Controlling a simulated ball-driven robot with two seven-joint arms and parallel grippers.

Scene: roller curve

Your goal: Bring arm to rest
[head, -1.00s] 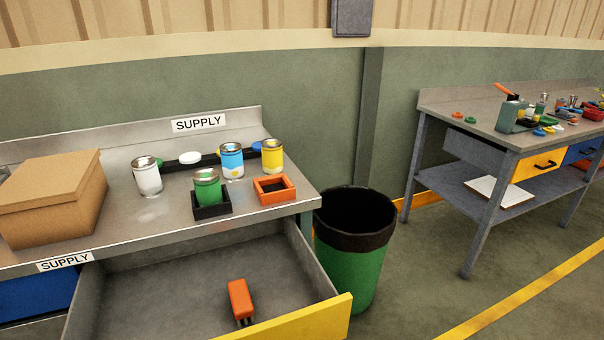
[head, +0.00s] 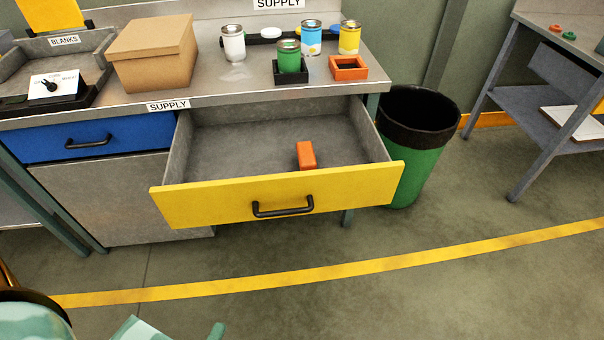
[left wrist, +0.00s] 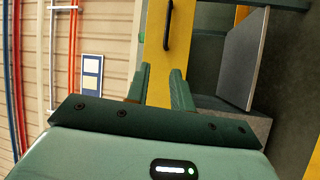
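My left gripper shows in the left wrist view (left wrist: 160,74). Its two green fingers stand apart with nothing between them. A yellow drawer front (left wrist: 154,55) with a black handle lies beyond the fingers in that view, apart from them as far as I can tell. In the head view, only teal parts of my arm show at the bottom left, cut off by the frame edge. My right gripper is in neither view. The yellow-fronted drawer (head: 232,203) stands pulled out under the supply bench, and an orange block (head: 306,155) lies in it.
The steel bench (head: 215,84) holds a cardboard box (head: 152,55), several cans and an orange tray (head: 348,68). A green bin (head: 419,165) stands right of the drawer. Another table (head: 548,85) is at the far right. The floor before the drawer is clear, crossed by a yellow line (head: 330,270).

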